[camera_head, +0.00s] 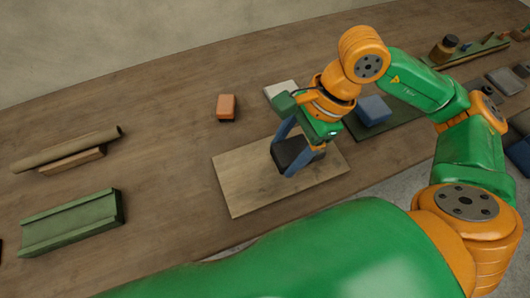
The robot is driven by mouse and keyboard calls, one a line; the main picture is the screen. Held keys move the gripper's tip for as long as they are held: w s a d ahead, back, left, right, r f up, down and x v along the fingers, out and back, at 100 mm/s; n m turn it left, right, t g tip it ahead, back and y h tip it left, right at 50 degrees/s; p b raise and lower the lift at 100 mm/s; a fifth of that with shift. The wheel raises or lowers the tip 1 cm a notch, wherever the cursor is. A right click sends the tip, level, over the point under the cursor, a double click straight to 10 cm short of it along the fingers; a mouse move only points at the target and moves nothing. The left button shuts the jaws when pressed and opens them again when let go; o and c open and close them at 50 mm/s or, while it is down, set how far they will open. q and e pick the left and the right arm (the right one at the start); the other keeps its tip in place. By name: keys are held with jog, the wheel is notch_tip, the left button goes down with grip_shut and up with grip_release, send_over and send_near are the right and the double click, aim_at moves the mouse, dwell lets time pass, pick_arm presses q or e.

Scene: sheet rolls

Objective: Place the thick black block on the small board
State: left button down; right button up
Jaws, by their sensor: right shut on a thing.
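The thick black block (297,155) is at the right part of the light wooden small board (247,184). My right gripper (286,152) points down from above with its blue-grey fingers on either side of the block, shut on it. The block is at or just above the board; I cannot tell whether it touches. Part of the block is hidden by the gripper. My left gripper is not in view.
A blue block (373,110) sits on a dark green mat (405,119) to the right. An orange block (227,107) and a pale block (280,91) lie behind the board. A brown roll (65,149) and a green tray (72,222) are at the left.

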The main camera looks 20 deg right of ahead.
send_over(258, 172)
jog(key=d, duration=0.2)
notch_tip(258, 172, down, 5)
jog(key=shift+s+a+r, duration=0.1)
jog(key=shift+s, duration=0.05)
notch_tip(258, 172, down, 4)
jog(key=shift+r+p, duration=0.1)
jog(key=shift+p, duration=0.4)
jog(key=shift+w+a, duration=0.1)
jog(key=shift+w, duration=0.1)
jog(key=shift+f+b, duration=0.25)
jog(key=shift+b, duration=0.05)
jog(key=o, duration=1.5)
jog(key=shift+r, duration=0.1)
